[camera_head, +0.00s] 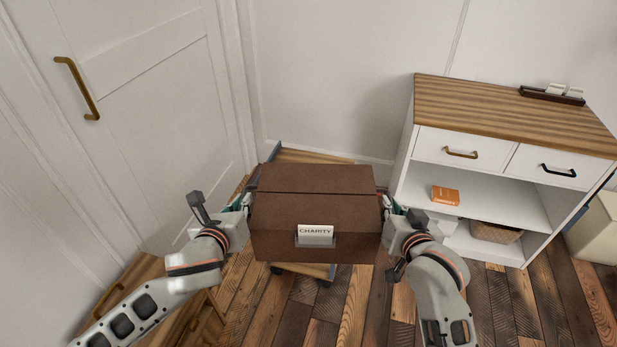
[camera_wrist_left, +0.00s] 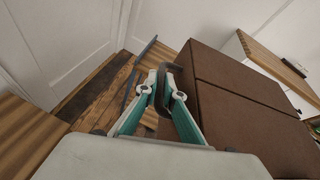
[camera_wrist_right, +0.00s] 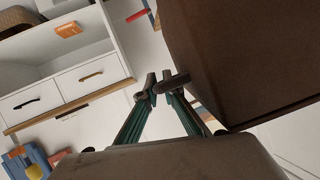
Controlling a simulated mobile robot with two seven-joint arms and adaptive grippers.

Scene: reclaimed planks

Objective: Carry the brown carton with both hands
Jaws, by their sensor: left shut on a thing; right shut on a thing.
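The brown carton (camera_head: 315,215) is in the middle of the head view, lid closed and roughly level, with a "CHARITY" label (camera_head: 316,232) on its front. My left gripper (camera_head: 247,203) is at its left side. In the left wrist view the left fingers (camera_wrist_left: 163,90) are shut on a dark handle (camera_wrist_left: 172,72) on the carton (camera_wrist_left: 240,120). My right gripper (camera_head: 387,206) is at its right side. In the right wrist view the right fingers (camera_wrist_right: 158,88) are shut on the other handle (camera_wrist_right: 178,80) of the carton (camera_wrist_right: 245,60).
A wood-topped cart (camera_head: 300,155) shows behind and below the carton; I cannot tell whether they touch. A white cabinet (camera_head: 480,150) with a wooden top stands to the right, holding an orange box (camera_head: 446,195) and a basket (camera_head: 495,232). A white door (camera_head: 140,100) is left. Plank floor shows in front.

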